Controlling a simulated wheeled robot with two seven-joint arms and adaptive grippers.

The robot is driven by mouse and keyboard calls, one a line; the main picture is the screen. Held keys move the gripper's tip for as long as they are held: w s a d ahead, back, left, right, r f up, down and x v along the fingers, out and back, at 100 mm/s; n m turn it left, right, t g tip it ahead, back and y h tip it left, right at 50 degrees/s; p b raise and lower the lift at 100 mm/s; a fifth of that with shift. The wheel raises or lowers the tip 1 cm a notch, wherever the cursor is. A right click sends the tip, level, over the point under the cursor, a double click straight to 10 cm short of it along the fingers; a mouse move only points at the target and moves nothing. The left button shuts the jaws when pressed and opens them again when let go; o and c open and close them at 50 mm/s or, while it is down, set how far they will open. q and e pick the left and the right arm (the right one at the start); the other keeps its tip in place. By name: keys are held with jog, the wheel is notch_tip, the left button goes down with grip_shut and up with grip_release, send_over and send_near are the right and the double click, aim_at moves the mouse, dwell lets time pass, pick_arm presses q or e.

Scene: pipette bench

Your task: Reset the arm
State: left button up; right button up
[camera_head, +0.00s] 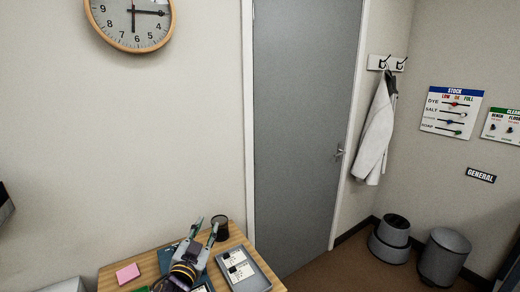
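My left gripper (206,225) is at the bottom of the head view, above a wooden table (140,264). Its two grey fingers point up in the picture and stand apart, with nothing visible between them. The black and yellow wrist of my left arm is below the fingers. My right gripper is not in view.
A dark cup (221,229) stands just right of the gripper. A grey tray with white labels (262,281) lies to the right, and a pink pad (127,273) to the left. A grey door (305,130) and two bins, one of them grey (443,256), are beyond.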

pick_arm(q)
jog(key=s+a+f+n+g+y, duration=0.1)
jog(key=s+a+f+n+g, duration=0.15)
jog(key=s+f+g, duration=0.45)
jog(key=s+a+f+n+g+y, duration=0.1)
jog(key=s+a+f+g+y, duration=0.2)
jog(key=s+f, duration=0.75)
jog(key=s+f+g+h, duration=0.2)
jog(key=s+f+g, duration=0.25)
jog(key=s, duration=0.55)
notch_tip(320, 180, down, 34)
jog(key=s+f+g, duration=0.1)
jog(key=s, duration=0.2)
jog(key=s+a+f, duration=0.2)
jog(key=s+f, duration=0.7)
jog(key=s, duration=0.2)
jog(key=s+a+f+g, duration=0.1)
jog(key=s+a+f, duration=0.1)
jog(key=s+f, duration=0.7)
jog(key=shift+s+a+f, duration=0.15)
jog(key=shift+s+f, duration=0.25)
jog(key=shift+s, duration=0.45)
